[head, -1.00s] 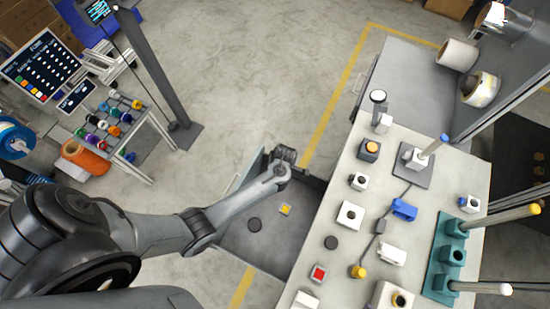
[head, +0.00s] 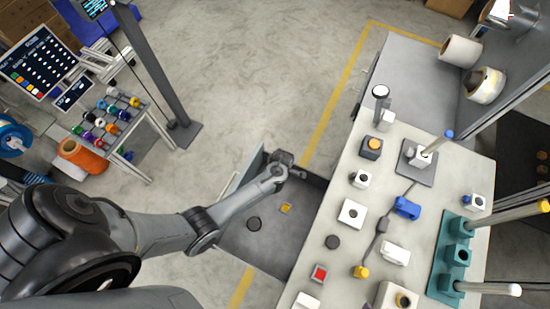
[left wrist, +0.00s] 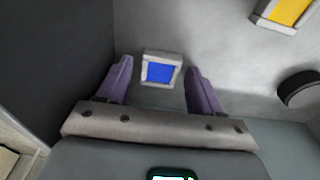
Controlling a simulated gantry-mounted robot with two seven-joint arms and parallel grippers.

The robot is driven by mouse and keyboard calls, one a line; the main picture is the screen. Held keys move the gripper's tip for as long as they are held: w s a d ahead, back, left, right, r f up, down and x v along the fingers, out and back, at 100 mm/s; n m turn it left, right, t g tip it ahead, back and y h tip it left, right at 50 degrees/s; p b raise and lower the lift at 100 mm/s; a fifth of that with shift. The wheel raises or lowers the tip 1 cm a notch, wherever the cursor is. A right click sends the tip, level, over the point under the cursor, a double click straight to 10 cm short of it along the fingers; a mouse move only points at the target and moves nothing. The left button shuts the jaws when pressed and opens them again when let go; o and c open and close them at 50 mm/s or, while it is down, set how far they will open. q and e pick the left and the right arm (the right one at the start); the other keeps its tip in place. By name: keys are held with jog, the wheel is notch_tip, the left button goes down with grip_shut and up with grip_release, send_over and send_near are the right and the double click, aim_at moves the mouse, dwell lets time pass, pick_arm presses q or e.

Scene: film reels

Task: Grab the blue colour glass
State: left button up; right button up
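The blue glass (left wrist: 160,73) is a small blue square in a pale frame. In the left wrist view it lies on the grey tray floor, between the line of my two fingers and apart from both. My left gripper (left wrist: 159,70) is open, with its purple-grey fingers on either side. In the head view my left gripper (head: 298,172) is over the far end of the grey open tray (head: 240,242), and I cannot make out the blue glass there. My right gripper is not in view.
A yellow square (head: 286,208) and a black disc (head: 254,224) lie in the same tray; both show in the left wrist view, at right. A dark tray wall (left wrist: 55,60) stands left of the fingers. A white table (head: 345,255) with several devices is right.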

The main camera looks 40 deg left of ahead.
pick_arm(q)
jog(key=c, duration=0.9)
jog(key=shift+r, duration=0.15)
